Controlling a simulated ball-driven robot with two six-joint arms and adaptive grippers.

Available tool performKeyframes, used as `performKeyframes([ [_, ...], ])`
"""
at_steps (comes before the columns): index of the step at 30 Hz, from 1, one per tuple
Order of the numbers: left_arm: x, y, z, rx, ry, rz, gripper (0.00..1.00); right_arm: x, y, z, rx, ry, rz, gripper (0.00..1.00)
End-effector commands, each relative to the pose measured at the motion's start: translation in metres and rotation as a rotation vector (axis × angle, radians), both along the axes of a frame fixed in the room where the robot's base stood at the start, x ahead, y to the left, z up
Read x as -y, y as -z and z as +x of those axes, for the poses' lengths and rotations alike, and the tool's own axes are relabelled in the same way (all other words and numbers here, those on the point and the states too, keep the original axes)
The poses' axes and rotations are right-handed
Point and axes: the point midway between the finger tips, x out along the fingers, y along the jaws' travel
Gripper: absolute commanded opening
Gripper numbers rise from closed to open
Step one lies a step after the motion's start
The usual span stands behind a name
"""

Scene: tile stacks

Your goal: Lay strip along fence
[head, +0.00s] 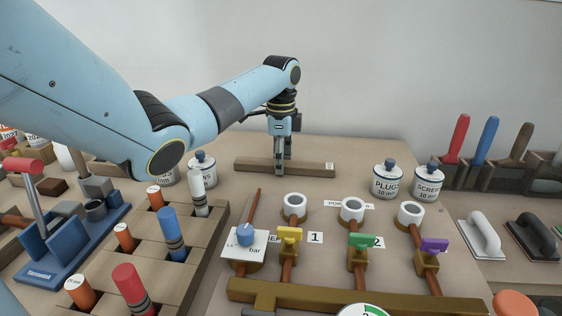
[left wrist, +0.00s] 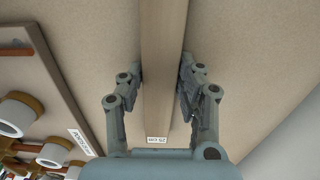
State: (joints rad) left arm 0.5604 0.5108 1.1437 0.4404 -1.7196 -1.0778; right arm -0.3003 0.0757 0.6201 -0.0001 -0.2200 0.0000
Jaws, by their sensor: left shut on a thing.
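A long wooden strip (head: 312,169) with a small white label on its right end lies crosswise at the back of the tan table. My left gripper (head: 280,166) points down over it and is shut on its middle. In the left wrist view the strip (left wrist: 164,45) runs lengthwise between the two fingers of the left gripper (left wrist: 162,82), its label near the palm. I cannot tell whether the strip touches the table or is just above it. No fence can be made out for certain. My right gripper is out of view.
In front stands a valve panel with white-rimmed pipe ends (head: 353,210) and a brown bar (head: 360,297). Two labelled jars (head: 387,183) stand right of the strip.

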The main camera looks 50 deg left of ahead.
Motion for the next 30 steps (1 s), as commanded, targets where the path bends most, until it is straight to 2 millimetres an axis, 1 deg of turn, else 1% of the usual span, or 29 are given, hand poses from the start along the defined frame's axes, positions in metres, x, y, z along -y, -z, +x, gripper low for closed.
performKeyframes([
  [5,0.0,0.002,0.0,0.001,0.0,-0.001,0.0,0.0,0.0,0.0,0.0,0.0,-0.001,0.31],
  [6,0.0,0.002,0.0,0.0,0.0,0.0,0.4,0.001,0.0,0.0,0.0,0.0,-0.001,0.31],
  [10,0.0,0.002,0.0,0.0,0.0,0.0,0.57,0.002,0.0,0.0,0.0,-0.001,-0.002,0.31],
  [17,0.0,0.002,0.0,0.0,0.0,0.0,0.58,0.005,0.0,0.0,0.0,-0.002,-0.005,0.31],
  [20,0.0,-0.001,0.0,0.001,0.0,0.001,0.58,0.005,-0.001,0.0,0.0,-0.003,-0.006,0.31],
  [23,0.0,-0.014,0.001,0.004,0.0,0.0,0.58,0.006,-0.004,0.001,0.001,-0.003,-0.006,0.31],
  [26,0.0,-0.035,0.002,0.006,0.0,0.001,0.58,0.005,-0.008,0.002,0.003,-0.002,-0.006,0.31],
  [30,0.0,-0.068,0.001,0.005,0.0,0.002,0.58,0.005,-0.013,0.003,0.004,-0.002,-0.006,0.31],
])
